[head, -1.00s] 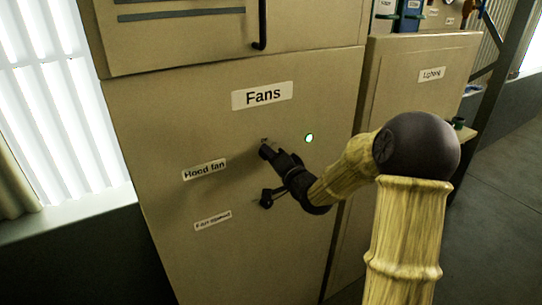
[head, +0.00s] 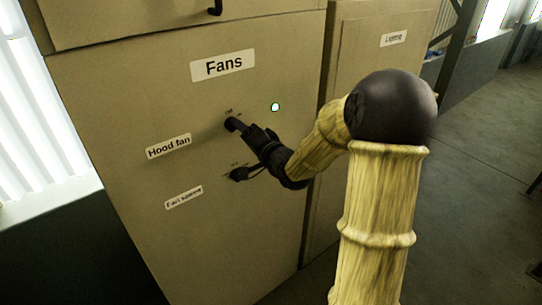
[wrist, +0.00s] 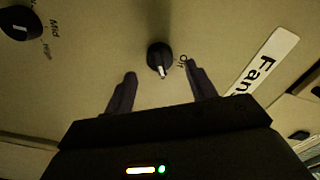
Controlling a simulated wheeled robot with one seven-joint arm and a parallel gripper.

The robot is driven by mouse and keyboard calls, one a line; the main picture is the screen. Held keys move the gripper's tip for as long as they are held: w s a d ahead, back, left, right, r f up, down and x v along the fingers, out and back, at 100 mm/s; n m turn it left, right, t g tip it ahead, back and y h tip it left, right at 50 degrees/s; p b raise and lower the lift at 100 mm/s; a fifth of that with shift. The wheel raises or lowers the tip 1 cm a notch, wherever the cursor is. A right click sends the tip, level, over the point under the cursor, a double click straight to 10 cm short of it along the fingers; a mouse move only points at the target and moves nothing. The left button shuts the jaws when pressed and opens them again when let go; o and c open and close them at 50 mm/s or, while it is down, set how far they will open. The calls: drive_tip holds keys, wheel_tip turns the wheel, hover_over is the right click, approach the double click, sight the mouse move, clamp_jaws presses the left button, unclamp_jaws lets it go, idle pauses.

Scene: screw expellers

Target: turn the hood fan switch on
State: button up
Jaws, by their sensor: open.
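The hood fan switch is a round dark knob (wrist: 158,55) with a white pointer line, on the beige panel. In the wrist view an "Off" label (wrist: 183,61) stands beside it, and the pointer aims toward my gripper side of the picture. In the head view the knob (head: 232,124) is right of the "Hood fan" label (head: 168,146). My gripper (wrist: 160,70) is open, its two fingers apart with the knob between and slightly beyond the tips. In the head view my gripper (head: 243,130) reaches the knob; contact cannot be told.
A second knob (head: 238,174) sits just below, beside a lower label (head: 184,197); it also shows in the wrist view (wrist: 20,24). A "Lighting" cabinet (head: 372,60) stands to the right.

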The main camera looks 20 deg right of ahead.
drive_tip(key=b+v, duration=0.2)
drive_tip(key=v, duration=1.2)
drive_tip(key=shift+b, duration=0.35)
wheel_tip(320, 180, down, 11)
drive_tip(key=s+n+g+h, duration=0.1)
drive_tip(key=n+g+h, duration=0.2)
drive_tip(key=g+h, duration=0.3)
drive_tip(key=s+a+f+n+g, duration=0.2)
drive_tip(key=s+f+g, duration=0.1)
drive_tip(key=s, duration=0.3)
drive_tip(key=s+a+f+n+g, duration=0.3)
drive_tip(key=s+g, duration=0.2)
drive_tip(key=s, duration=0.1)
drive_tip(key=shift+a+f+n+g, duration=0.25)
drive_tip(key=shift+f+n+g, duration=0.05)
drive_tip(key=shift+f, duration=0.1)
drive_tip(key=shift+s, duration=0.15)
